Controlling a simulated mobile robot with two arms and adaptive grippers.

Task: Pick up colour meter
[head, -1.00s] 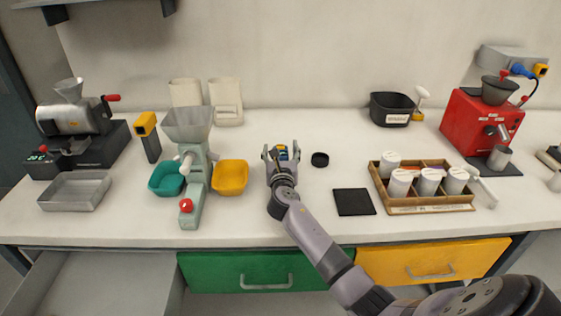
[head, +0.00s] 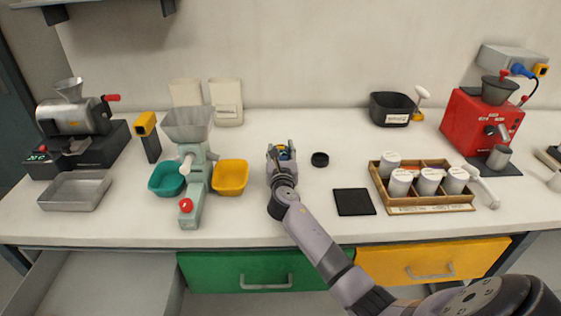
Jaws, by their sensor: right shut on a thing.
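My right gripper (head: 281,157) is over the middle of the white counter, beside the yellow bowl. It is shut on a small dark device with a yellow and blue top, which looks like the colour meter (head: 282,152). The fingers stand on both sides of it, and its lower part is hidden by the gripper. I cannot tell whether it still touches the counter. My left gripper is not in view.
A small round black item (head: 320,160) lies just right of the gripper, with a black mat (head: 354,202) nearer the front. A green mill (head: 192,165), teal bowl (head: 166,180) and yellow bowl (head: 230,178) stand left. A wooden tray (head: 430,208) of jars is right. An open drawer (head: 100,285) juts out front left.

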